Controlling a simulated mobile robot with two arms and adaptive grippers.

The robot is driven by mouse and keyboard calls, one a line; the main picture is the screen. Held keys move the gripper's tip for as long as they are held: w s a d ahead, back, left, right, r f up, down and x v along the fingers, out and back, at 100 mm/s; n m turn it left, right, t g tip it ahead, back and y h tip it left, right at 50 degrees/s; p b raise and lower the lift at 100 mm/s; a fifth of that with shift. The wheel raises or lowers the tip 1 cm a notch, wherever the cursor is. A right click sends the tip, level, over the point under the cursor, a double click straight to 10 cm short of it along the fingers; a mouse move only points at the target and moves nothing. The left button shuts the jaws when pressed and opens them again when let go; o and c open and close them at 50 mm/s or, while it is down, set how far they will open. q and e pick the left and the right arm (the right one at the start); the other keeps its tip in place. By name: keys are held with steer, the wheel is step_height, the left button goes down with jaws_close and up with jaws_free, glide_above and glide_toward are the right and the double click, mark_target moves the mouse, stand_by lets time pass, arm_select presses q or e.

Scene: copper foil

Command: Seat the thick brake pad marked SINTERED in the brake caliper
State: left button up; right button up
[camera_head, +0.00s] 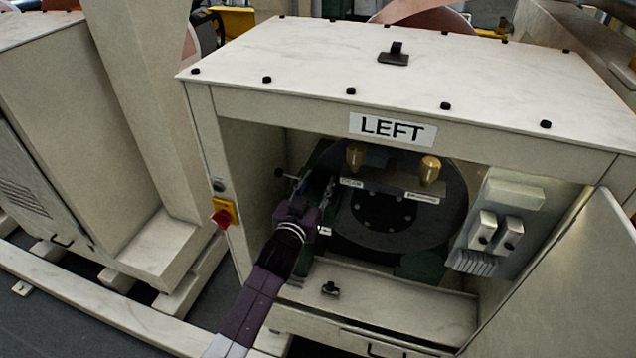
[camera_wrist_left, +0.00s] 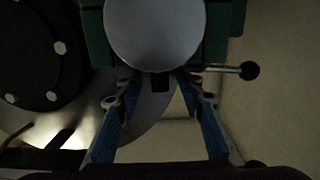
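The green brake caliper (camera_wrist_left: 98,42) with a round grey face (camera_wrist_left: 155,32) is ahead of my left gripper in the left wrist view. My left gripper (camera_wrist_left: 158,82) is open, its blue fingers apart below the grey face. A small dark block shows between the fingertips; I cannot tell whether it belongs to the caliper. In the head view my left gripper (camera_head: 312,204) is inside the cabinet, left of the dark disc (camera_head: 385,235). Two gold-coloured pieces, left (camera_head: 355,155) and right (camera_head: 429,170), stand on a labelled ledge. The labels are too small to read surely. My right gripper is not in view.
The cabinet marked LEFT (camera_head: 393,128) has a low top edge and side walls around the arm. A lever with a black ball (camera_wrist_left: 249,70) sticks out right of the caliper. A grey panel (camera_head: 497,228) and an open door (camera_head: 575,290) are at the right.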

arm_select(q)
steer(key=shift+s+f, duration=0.1)
steer(key=shift+f, duration=0.05)
steer(key=v, duration=1.2)
stand_by(0.3)
